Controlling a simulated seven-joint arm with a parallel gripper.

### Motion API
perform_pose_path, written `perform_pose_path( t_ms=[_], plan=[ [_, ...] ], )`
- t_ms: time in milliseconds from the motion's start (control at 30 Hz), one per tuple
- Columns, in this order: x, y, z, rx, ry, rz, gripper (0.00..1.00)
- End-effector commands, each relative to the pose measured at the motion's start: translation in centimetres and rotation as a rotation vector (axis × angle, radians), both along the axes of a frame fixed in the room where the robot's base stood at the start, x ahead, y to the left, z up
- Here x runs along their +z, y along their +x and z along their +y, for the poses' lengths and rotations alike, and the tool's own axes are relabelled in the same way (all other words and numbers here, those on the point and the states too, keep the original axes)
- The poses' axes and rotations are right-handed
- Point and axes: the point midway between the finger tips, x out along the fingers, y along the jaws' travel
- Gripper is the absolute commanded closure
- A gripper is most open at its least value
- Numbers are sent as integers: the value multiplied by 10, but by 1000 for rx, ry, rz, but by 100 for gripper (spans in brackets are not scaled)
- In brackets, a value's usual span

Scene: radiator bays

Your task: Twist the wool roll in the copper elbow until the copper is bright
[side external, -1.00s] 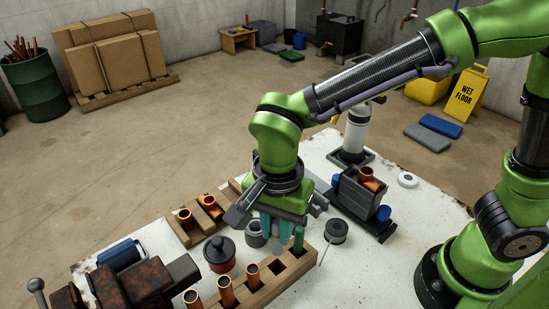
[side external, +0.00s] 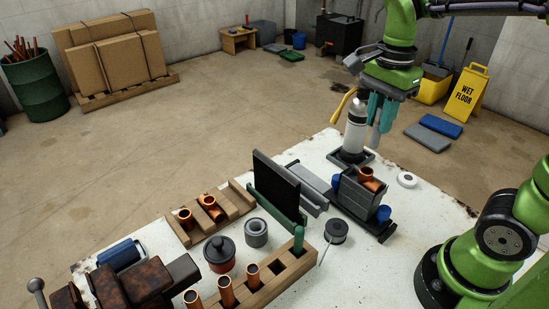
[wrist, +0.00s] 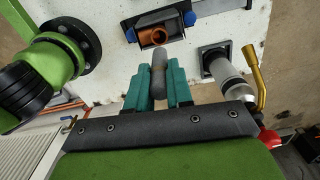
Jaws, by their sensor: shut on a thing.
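The copper elbow (side external: 368,175) sits in a dark grey holder (side external: 357,198) with blue knobs at the right of the white table. In the wrist view the elbow (wrist: 151,38) shows its open mouth toward the camera side. My gripper (side external: 381,122) is raised above and behind the holder, beside the torch. Its teal fingers are shut on the grey wool roll (wrist: 158,73), which points past the fingertips toward the elbow in the wrist view. The roll appears apart from the elbow, above it. The inside of the elbow is not clearly visible.
A white torch (side external: 355,135) with a brass nozzle stands close to my gripper. A black upright panel (side external: 276,188), a wooden rack with copper pipes (side external: 250,290), a solder spool (side external: 336,231) and a red-and-black pot (side external: 219,253) stand to the left. A white tape ring (side external: 407,180) lies right.

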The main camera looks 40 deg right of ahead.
Motion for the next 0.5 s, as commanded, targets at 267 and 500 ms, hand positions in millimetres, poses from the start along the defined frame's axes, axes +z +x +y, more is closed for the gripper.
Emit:
perform_pose_path(
  t_ms=[267, 500],
  plan=[
    [-17, -1, 1, 21, -1, 3, 100],
    [-42, -1, 2, 21, -1, 4, 100]
  ],
)
